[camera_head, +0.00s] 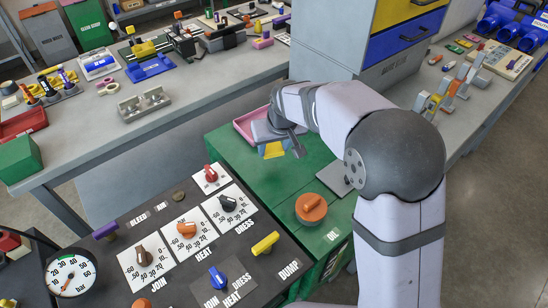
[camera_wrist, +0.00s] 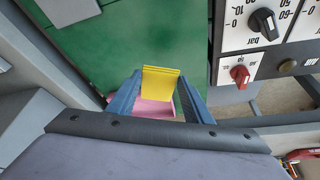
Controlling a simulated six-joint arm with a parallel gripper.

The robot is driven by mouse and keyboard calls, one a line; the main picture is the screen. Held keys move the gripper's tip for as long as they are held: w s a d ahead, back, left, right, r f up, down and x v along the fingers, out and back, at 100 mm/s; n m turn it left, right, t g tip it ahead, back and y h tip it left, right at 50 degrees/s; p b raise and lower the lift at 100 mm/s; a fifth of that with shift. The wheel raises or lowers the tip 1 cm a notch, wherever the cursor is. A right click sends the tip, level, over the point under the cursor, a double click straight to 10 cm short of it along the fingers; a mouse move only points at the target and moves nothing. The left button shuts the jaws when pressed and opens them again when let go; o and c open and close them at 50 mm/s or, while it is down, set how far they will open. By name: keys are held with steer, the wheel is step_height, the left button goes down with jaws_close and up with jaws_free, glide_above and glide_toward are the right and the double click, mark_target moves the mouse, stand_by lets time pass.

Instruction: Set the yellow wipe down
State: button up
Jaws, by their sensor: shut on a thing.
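The yellow wipe (camera_wrist: 160,84) is held between the two blue-grey fingers of my gripper (camera_wrist: 160,100) in the wrist view. In the head view the yellow wipe (camera_head: 273,150) shows below my gripper (camera_head: 284,146), above the green cart top (camera_head: 235,145). A pink tray (camera_head: 245,124) lies behind my gripper at the back of the green top, partly hidden by it. Pink also shows just below the wipe in the wrist view (camera_wrist: 155,108). I cannot tell how far the wipe is above the surface.
An orange knob (camera_head: 311,208) stands on the green top at the front right. The black control panel (camera_head: 160,212) with several dials and coloured knobs adjoins at the left. A grey cabinet (camera_head: 330,45) stands behind my arm. Part of the green top is bare.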

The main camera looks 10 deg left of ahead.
steer(key=shift+r, duration=1.2)
steer(key=shift+w+a+r, duration=0.15)
steer(key=shift+w, duration=0.2)
steer(key=w+a+p, duration=0.3)
steer(key=w, duration=0.4)
steer(key=w+a+p, duration=0.3)
steer(key=w, duration=0.4)
steer(key=shift+w+r+p, duration=0.3)
steer(key=shift+f, duration=0.1)
steer(key=shift+f+p, duration=0.7)
steer(key=shift+f, duration=4.2)
steer(key=shift+f, duration=0.1)
